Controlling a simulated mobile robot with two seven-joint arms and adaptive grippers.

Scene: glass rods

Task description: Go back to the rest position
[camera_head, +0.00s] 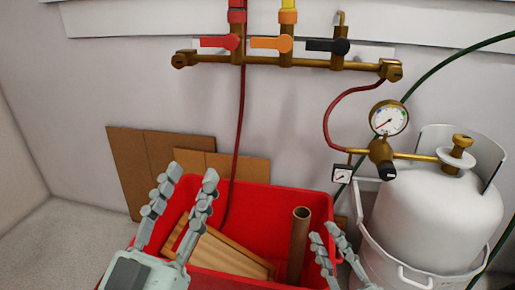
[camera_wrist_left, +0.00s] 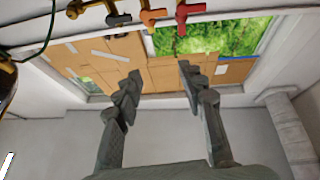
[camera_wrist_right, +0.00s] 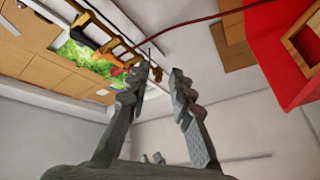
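My left gripper (camera_head: 186,184) is at the lower left of the head view, in front of the red crate, with its fingers apart and nothing between them. Its fingers also show apart in the left wrist view (camera_wrist_left: 158,72). My right gripper (camera_head: 326,232) is at the bottom of the head view, right of the left one, partly cut off by the frame edge. In the right wrist view (camera_wrist_right: 160,75) its fingers stand apart, and a thin dark line passes close to the tip of one finger; I cannot tell whether they touch.
A red crate (camera_head: 262,205) holds a wooden frame (camera_head: 232,252) and a brown tube (camera_head: 299,245). A white gas tank (camera_head: 425,215) with a gauge (camera_head: 388,118) stands right. A brass manifold (camera_head: 300,62) with red, orange and black valves is on the wall. Cardboard (camera_head: 127,165) leans behind the crate.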

